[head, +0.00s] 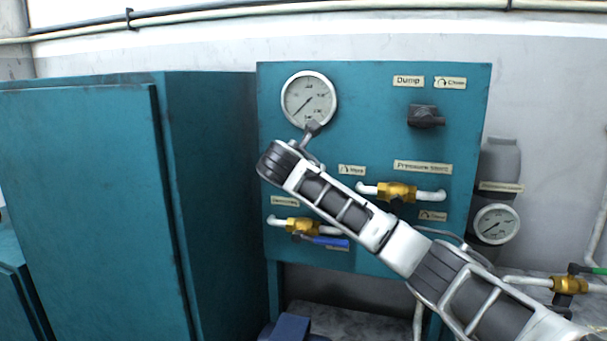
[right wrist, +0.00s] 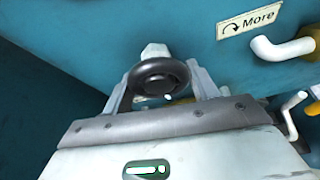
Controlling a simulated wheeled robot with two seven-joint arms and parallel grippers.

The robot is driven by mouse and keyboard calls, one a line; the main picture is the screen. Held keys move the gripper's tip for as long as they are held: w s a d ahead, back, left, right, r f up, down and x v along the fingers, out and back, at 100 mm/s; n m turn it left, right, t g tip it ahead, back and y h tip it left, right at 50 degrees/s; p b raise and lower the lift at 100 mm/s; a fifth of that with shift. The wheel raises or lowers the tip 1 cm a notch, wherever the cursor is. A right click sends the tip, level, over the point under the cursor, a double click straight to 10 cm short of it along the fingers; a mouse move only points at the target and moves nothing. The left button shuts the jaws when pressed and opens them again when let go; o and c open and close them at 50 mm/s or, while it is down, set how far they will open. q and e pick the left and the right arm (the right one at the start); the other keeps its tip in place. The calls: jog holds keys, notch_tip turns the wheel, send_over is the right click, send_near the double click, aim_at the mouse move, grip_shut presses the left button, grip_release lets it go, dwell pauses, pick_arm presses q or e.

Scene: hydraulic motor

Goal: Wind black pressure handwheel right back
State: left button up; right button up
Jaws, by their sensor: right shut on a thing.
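The black pressure handwheel (right wrist: 159,77) shows in the right wrist view, in front of a pale fitting on the teal panel. My right gripper (right wrist: 160,84) is shut on it, with one finger on each side of its rim. In the head view my right arm reaches in from the lower right, and its wrist hides the handwheel and the fingers. The "More" label with a curved arrow (head: 351,170) is just right of the wrist; it also shows in the right wrist view (right wrist: 249,22). My left gripper is not in view.
A round gauge (head: 309,99) sits above my wrist on the teal panel (head: 370,90). A black knob (head: 426,116) is at upper right. Brass valves (head: 397,192) with white pipes and a blue lever (head: 330,242) lie close to my arm. A teal cabinet (head: 80,210) stands left.

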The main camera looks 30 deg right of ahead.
jog(key=shift+f, duration=0.1)
jog(key=o, duration=1)
jog(key=shift+v, duration=7.95)
